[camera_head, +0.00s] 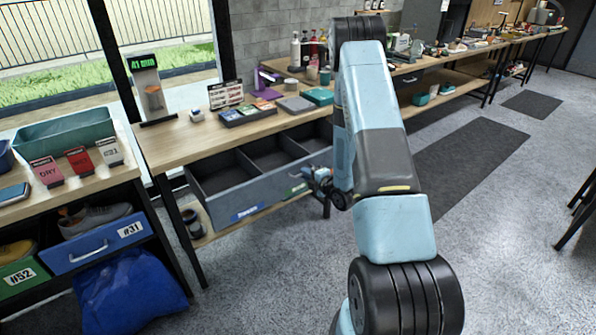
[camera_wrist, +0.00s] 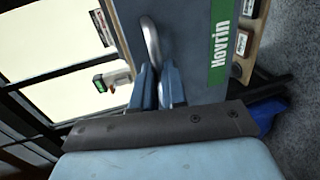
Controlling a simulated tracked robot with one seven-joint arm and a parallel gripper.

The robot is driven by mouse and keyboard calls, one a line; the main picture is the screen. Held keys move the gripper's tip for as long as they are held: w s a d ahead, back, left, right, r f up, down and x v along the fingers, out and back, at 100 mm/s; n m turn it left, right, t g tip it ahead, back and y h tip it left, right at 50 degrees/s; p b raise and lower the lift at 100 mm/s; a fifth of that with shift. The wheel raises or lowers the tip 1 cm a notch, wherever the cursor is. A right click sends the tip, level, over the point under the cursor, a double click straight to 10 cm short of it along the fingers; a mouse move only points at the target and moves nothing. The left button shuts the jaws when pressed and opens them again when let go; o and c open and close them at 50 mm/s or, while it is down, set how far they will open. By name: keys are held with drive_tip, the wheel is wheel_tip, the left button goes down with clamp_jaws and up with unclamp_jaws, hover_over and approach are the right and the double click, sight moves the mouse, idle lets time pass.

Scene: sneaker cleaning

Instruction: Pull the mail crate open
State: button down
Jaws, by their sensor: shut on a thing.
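The mail crate (camera_head: 221,200) is a grey, drawer-like box under the wooden table. It stands out past the table's front edge, and its divided compartments show from above and look empty. Its front bears a blue label and a green label, which reads "Hovrin" in the wrist view. My gripper (camera_head: 318,180) is at the right part of the crate's front, partly hidden by my arm. In the wrist view my gripper's blue fingers (camera_wrist: 157,85) are shut on the curved metal handle (camera_wrist: 151,42) on the crate's front panel (camera_wrist: 185,30).
The wooden table (camera_head: 190,140) above holds a display stand, a tray and small boxes. At left, a second bench has a blue drawer marked #31 (camera_head: 95,245), with a blue bag (camera_head: 130,295) on the floor. The grey floor (camera_head: 270,270) before the crate is clear.

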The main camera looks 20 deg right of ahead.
drive_tip(key=shift+s+d+f, duration=0.2)
drive_tip(key=shift+s+d, duration=0.05)
drive_tip(key=shift+s, duration=0.45)
drive_tip(key=c, duration=1.4)
unclamp_jaws()
drive_tip(key=shift+w, duration=0.1)
drive_tip(key=shift+o, duration=1.2)
drive_tip(key=shift+r, duration=0.1)
drive_tip(key=v, duration=1.3)
drive_tip(key=shift+s, duration=0.35)
